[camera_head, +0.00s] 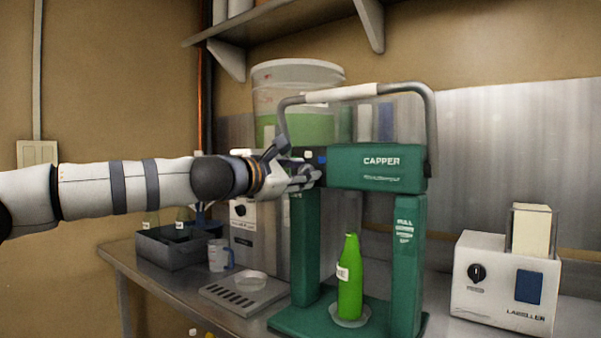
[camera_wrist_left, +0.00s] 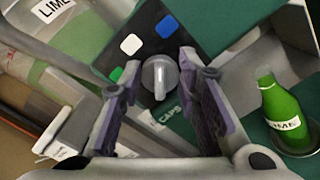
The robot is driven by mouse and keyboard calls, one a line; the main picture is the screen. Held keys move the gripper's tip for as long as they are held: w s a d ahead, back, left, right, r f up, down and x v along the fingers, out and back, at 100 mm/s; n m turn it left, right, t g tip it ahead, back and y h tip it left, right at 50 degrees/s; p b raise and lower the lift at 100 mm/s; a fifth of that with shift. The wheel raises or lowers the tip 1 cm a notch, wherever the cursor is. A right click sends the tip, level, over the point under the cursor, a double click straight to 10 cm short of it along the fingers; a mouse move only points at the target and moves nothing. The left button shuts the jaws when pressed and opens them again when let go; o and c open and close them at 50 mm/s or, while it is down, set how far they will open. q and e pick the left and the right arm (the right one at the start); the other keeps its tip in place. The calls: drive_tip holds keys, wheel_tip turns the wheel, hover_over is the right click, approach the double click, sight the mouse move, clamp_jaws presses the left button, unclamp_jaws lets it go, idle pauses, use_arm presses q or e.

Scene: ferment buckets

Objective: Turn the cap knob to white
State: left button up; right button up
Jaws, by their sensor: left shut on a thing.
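The green capper (camera_head: 375,168) stands on the bench, and its dark panel carries a grey cap knob (camera_wrist_left: 160,78). Around the knob are a white square (camera_wrist_left: 131,44), a blue square (camera_wrist_left: 166,28) and a green mark (camera_wrist_left: 116,74). The knob's ridge runs roughly up and down in the left wrist view, between the white and blue squares at its upper end; I cannot tell which end is the pointer. In the head view the gripper hides the knob. My right gripper is not in view.
A green bottle (camera_head: 350,280) stands upright on the capper's base; it also shows in the left wrist view (camera_wrist_left: 282,105). A labeller (camera_head: 505,280) stands at the right. A large bucket (camera_head: 297,75) is behind the capper. A dark crate (camera_head: 175,248) and jug (camera_head: 218,255) are at the left.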

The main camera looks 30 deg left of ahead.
use_arm(q)
drive_tip(key=n, duration=0.4)
drive_tip(key=shift+a, duration=0.15)
drive_tip(key=shift+n, duration=2.2)
drive_tip(key=o, duration=1.1)
drive_tip(key=shift+o, duration=0.2)
